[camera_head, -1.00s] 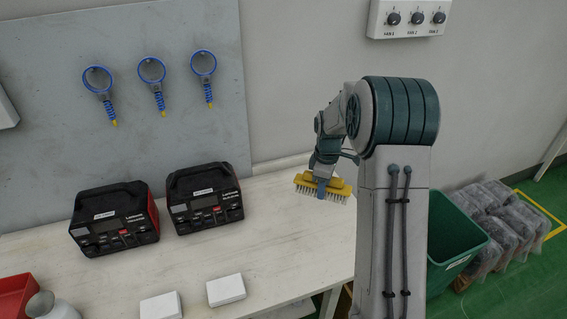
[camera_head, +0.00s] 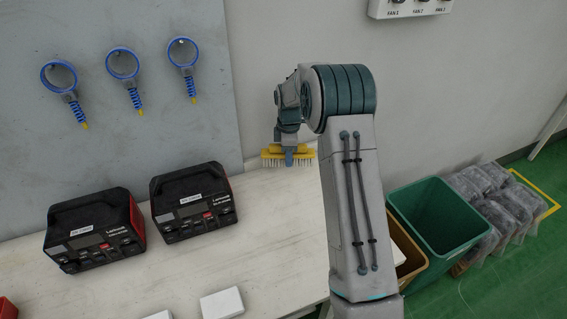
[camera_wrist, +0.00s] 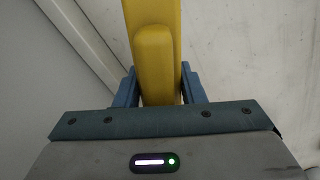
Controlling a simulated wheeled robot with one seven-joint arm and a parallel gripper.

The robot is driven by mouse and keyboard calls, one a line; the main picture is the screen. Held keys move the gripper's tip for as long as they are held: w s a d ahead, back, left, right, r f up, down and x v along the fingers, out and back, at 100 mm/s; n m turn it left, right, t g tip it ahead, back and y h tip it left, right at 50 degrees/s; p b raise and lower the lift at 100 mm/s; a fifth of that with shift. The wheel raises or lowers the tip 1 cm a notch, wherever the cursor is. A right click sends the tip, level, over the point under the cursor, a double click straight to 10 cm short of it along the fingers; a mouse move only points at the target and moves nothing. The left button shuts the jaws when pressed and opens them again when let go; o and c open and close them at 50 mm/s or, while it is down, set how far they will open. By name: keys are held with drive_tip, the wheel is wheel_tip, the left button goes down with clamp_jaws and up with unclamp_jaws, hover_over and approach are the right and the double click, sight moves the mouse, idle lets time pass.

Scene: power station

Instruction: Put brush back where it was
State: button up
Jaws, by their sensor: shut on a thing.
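The brush has a yellow body and pale bristles; in the head view the brush (camera_head: 272,154) hangs bristles down over the back right part of the white workbench (camera_head: 270,225), close to the wall. My gripper (camera_head: 288,150) is shut on it from above. In the wrist view the yellow brush (camera_wrist: 153,55) runs between the blue fingers of my gripper (camera_wrist: 157,88). I cannot tell whether the bristles touch the bench top.
Two black and red devices (camera_head: 97,235) (camera_head: 195,205) stand on the bench at the left. White boxes (camera_head: 222,303) lie at the front. Blue rings (camera_head: 122,65) hang on the grey board. A green bin (camera_head: 435,220) and brown bin (camera_head: 408,262) stand right of the bench.

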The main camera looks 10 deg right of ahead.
sight(284, 164)
drive_tip(key=shift+w+a+f, duration=0.45)
drive_tip(key=shift+w+a, duration=0.05)
drive_tip(key=shift+a, duration=0.15)
drive_tip(key=shift+f, duration=2.05)
drive_tip(key=shift+f, duration=0.1)
drive_tip(key=o, duration=0.8)
drive_tip(key=shift+o, duration=0.2)
